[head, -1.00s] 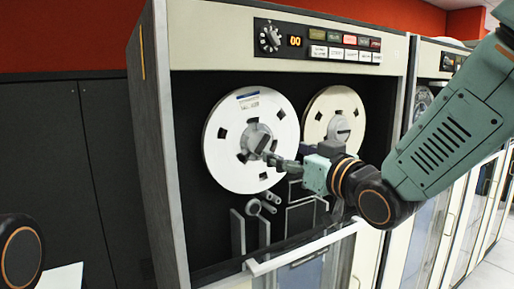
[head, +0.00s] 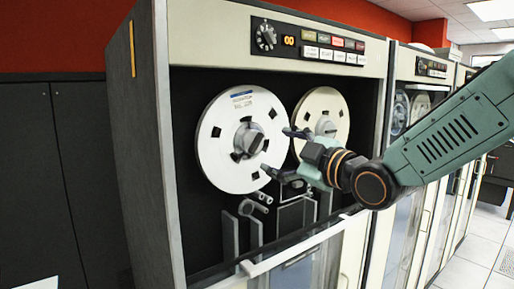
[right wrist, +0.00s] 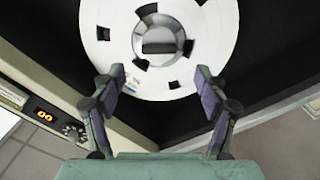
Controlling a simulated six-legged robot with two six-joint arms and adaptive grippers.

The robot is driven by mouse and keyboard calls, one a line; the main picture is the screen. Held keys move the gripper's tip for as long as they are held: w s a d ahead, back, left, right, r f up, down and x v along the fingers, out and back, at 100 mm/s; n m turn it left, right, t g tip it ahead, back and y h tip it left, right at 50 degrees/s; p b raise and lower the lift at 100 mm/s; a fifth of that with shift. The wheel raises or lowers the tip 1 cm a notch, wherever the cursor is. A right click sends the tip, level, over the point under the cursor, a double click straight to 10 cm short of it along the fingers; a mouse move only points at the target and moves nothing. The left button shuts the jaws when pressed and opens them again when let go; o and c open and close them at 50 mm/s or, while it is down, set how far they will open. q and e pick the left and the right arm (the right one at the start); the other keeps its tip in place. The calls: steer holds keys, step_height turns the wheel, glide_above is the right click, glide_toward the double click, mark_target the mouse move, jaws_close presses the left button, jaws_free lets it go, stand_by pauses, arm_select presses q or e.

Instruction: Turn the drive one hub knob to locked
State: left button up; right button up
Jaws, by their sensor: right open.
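The drive's white left reel (head: 213,150) carries a grey hub with a bar-shaped hub knob (head: 254,144) at its centre. In the head view the bar is slanted; in the right wrist view the hub knob (right wrist: 158,47) lies across the picture. My right gripper (head: 276,150) is open and empty, in front of the reel's right side and apart from the knob. In the right wrist view my right gripper (right wrist: 160,78) has its two fingers spread, with the knob beyond the gap between them. My left gripper is not in view.
A second cream reel (head: 320,105) with its own hub sits to the right. Above are a control panel (head: 310,40) with a dial, an orange display and coloured buttons. Guide posts (head: 258,203) and a white-edged glass door (head: 300,248) lie below. More drives stand at right.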

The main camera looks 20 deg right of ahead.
mark_target(258, 145)
steer(key=shift+n, duration=0.3)
steer(key=p+x, duration=0.2)
steer(key=x, duration=0.5)
steer(key=shift+w+p, duration=0.35)
steer(key=shift+w, duration=0.05)
steer(key=shift+s+d+r, duration=0.1)
steer(key=shift+s+d, duration=0.1)
steer(key=shift+s, duration=0.2)
steer(key=shift+w+a, duration=0.3)
steer(key=c, duration=0.5)
steer(key=shift+f, duration=0.3)
steer(key=c, duration=0.6)
